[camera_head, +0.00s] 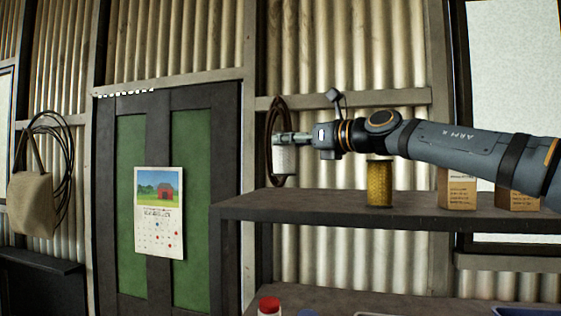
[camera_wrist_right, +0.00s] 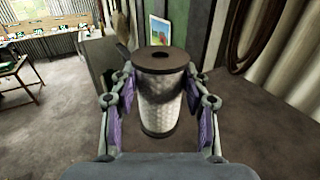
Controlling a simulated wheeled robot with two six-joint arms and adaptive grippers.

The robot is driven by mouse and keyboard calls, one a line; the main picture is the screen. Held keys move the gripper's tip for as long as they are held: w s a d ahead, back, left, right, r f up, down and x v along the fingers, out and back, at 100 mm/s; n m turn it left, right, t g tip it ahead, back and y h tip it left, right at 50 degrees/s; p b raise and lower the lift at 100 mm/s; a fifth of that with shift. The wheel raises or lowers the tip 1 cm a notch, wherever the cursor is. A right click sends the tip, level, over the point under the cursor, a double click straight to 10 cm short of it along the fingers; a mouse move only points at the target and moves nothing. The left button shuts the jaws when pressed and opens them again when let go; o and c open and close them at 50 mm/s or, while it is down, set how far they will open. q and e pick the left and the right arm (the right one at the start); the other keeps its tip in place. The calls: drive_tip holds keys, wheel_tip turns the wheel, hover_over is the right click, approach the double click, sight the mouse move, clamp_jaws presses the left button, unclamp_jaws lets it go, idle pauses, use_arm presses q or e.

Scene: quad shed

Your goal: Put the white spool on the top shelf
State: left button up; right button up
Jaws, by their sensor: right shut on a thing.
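The white spool (camera_head: 285,160) is held upright in my right gripper (camera_head: 294,139) in the head view. In the right wrist view the spool (camera_wrist_right: 160,98) has dark end flanges and sits between both fingers of the gripper (camera_wrist_right: 160,100). The top shelf (camera_head: 330,206) is a dark board. The spool is above the shelf's height, near its left part; whether it is over the board or in front of it I cannot tell. My left gripper is not in view.
A yellow spool (camera_head: 380,184) stands on the top shelf below my right arm. Cardboard boxes (camera_head: 457,188) stand farther right. The shelf's left part is bare. A red-capped container (camera_head: 269,306) is on the lower shelf. A green door with a calendar (camera_head: 159,212) is to the left.

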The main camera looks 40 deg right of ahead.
sight(282, 168)
drive_tip(key=shift+w+f+p, duration=0.55)
drive_tip(key=shift+w+f, duration=0.6)
drive_tip(key=shift+w, duration=0.05)
drive_tip(key=shift+s+a+f, duration=0.1)
drive_tip(key=shift+s+f, duration=0.05)
drive_tip(key=shift+s+a, duration=0.15)
drive_tip(key=shift+s, duration=0.1)
drive_tip(key=shift+w+a+f, duration=0.15)
drive_tip(key=shift+a+f, duration=0.2)
drive_tip(key=shift+f, duration=0.35)
drive_tip(key=f, duration=0.1)
drive_tip(key=f+b, duration=0.1)
drive_tip(key=shift+w+d+f, duration=0.2)
drive_tip(key=shift+w+f, duration=0.1)
drive_tip(key=shift+f, duration=0.1)
drive_tip(key=shift+w+d, duration=0.1)
drive_tip(key=o, duration=1.2)
drive_tip(key=shift+o, duration=1.2)
drive_tip(key=shift+s+r, duration=0.15)
drive_tip(key=shift+s, duration=0.1)
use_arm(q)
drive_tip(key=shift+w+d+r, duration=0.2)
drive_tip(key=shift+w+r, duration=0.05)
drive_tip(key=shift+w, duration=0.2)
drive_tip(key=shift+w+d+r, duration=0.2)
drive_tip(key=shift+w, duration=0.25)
use_arm(e)
drive_tip(key=shift+w, duration=0.1)
